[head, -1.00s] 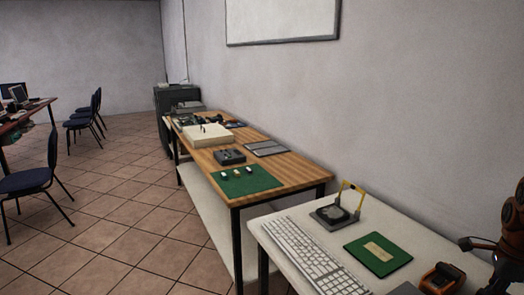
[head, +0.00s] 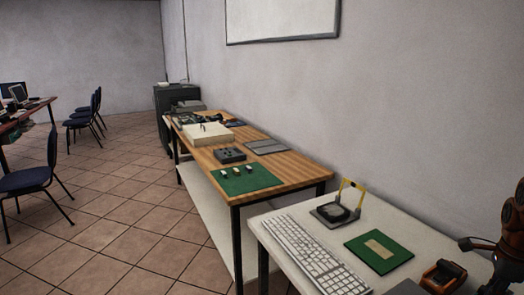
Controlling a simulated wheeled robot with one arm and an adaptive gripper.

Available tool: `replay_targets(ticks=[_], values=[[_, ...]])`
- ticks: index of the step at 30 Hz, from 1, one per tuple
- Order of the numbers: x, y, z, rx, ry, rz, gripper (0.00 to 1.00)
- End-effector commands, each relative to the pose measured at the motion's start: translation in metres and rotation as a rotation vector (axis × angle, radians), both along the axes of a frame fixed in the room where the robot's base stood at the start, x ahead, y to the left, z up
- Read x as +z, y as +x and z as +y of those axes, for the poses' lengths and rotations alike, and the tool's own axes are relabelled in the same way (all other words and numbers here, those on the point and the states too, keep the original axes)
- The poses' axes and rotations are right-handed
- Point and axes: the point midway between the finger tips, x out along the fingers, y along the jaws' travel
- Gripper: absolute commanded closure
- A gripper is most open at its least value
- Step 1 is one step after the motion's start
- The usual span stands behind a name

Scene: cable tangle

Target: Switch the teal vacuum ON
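I see no teal vacuum in the head view. Part of my dark arm with orange bands shows at the right edge, above the near white table (head: 414,243). I cannot make out my gripper's fingers in this view. On the near table are a white keyboard (head: 314,258), a grey device with a raised yellow frame (head: 337,211), a green mat with a tan piece (head: 361,257) and an orange-and-black device (head: 444,276).
A wooden table (head: 292,179) behind holds a green mat (head: 242,181) with small pieces, a dark box (head: 230,155) and a pale box (head: 207,135). Blue chairs (head: 28,181) stand at left. The tiled floor (head: 120,215) between is clear. A wall runs along the right.

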Motion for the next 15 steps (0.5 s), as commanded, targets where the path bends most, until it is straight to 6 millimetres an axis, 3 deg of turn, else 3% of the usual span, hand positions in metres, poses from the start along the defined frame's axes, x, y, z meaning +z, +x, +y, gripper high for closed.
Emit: replay_targets(ticks=[15], values=[[-0.0074, -0.0002, -0.0001, 0.000, 0.001, 0.001, 1.00]])
